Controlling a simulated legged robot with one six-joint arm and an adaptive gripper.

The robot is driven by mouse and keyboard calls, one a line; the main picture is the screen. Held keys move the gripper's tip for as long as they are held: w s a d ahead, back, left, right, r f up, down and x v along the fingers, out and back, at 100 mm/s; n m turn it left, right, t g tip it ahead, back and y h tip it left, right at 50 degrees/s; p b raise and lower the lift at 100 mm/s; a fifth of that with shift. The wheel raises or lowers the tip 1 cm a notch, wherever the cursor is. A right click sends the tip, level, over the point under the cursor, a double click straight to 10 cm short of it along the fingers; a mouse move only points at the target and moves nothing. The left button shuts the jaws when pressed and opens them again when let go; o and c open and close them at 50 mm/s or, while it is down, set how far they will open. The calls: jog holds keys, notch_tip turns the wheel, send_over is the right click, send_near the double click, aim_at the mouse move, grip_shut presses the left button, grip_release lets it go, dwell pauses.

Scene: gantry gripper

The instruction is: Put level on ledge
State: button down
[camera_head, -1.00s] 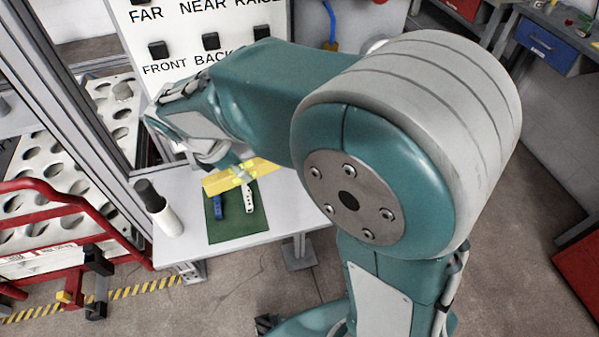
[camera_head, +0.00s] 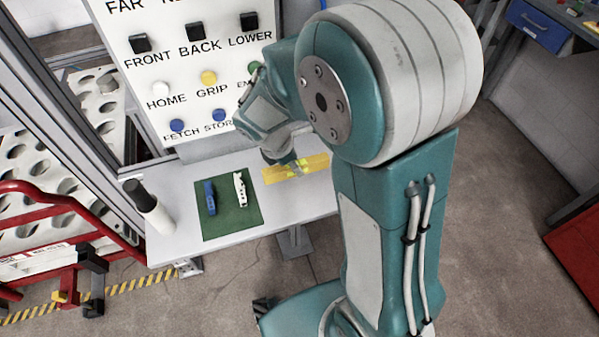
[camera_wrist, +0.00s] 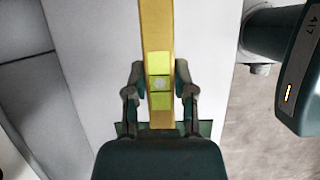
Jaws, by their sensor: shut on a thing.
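The yellow level (camera_head: 318,163) is in my gripper (camera_head: 295,166), over the right part of the white ledge (camera_head: 225,168) below the button panel. In the wrist view the level (camera_wrist: 157,28) runs lengthwise between the two fingers of my gripper (camera_wrist: 160,95), which are shut on its middle by the green vial. The pale ledge surface (camera_wrist: 95,60) lies beneath it there. I cannot tell whether the level touches the ledge.
A green mat (camera_head: 229,222) on the ledge holds a blue-handled tool (camera_head: 209,197) and a white tool (camera_head: 240,189). A white bottle with a dark cap (camera_head: 150,207) stands at the left. The button panel (camera_head: 180,85) rises behind. A red rail (camera_head: 60,190) is at far left.

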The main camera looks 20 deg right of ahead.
aim_at(302, 181)
jog(key=shift+w+d+f, duration=0.1)
jog(key=shift+d+f, duration=0.6)
jog(key=shift+d, duration=0.3)
notch_tip(302, 181, down, 3)
jog(key=shift+r, duration=0.2)
jog(key=shift+a+f, duration=0.3)
jog(key=shift+a, duration=0.15)
jog(key=shift+c, duration=2.2)
grip_release()
jog(key=shift+d+f, duration=0.1)
jog(key=shift+d, duration=0.25)
jog(key=shift+a, duration=0.1)
